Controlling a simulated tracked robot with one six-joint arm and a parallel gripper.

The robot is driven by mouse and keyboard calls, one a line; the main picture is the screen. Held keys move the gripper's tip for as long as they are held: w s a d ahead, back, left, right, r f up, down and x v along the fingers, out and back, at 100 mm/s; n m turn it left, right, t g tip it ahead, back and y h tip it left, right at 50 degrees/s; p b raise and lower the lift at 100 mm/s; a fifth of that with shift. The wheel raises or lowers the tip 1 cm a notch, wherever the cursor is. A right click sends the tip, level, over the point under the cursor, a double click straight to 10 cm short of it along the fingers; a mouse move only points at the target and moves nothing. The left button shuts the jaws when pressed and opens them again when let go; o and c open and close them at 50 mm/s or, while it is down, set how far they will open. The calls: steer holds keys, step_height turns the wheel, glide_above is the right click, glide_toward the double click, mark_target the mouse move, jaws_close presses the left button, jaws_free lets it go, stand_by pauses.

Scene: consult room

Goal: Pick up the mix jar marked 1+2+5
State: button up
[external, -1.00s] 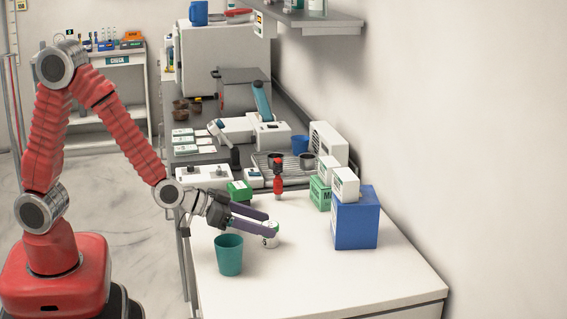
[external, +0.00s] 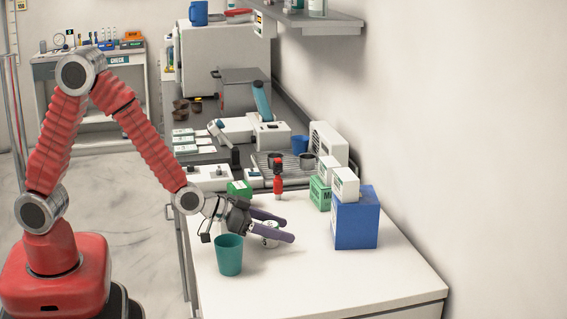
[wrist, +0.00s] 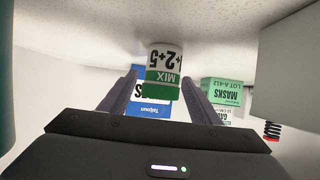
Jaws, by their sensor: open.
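The mix jar (external: 270,228) is a small white jar standing on the white counter, partly hidden by my fingers in the external view. My gripper (external: 290,230) is open and low over the counter, with one purple finger on each side of the jar. In the wrist view my gripper (wrist: 160,80) shows gaps between the fingers and the jar's lower part.
A teal cup (external: 229,256) stands close by my gripper, in front of it. A blue box (external: 357,222) with a white box (external: 345,183) on it stands to the right, beside a green masks box (external: 320,194). A red bottle (external: 278,185) stands behind. The front right counter is clear.

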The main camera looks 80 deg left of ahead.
steer(key=shift+w+f, duration=0.35)
steer(key=shift+w, duration=0.3)
steer(key=c, duration=1.1)
steer(key=shift+r, duration=0.1)
step_height(320, 180, up, 10)
steer(key=shift+f, duration=0.1)
stand_by(0.7)
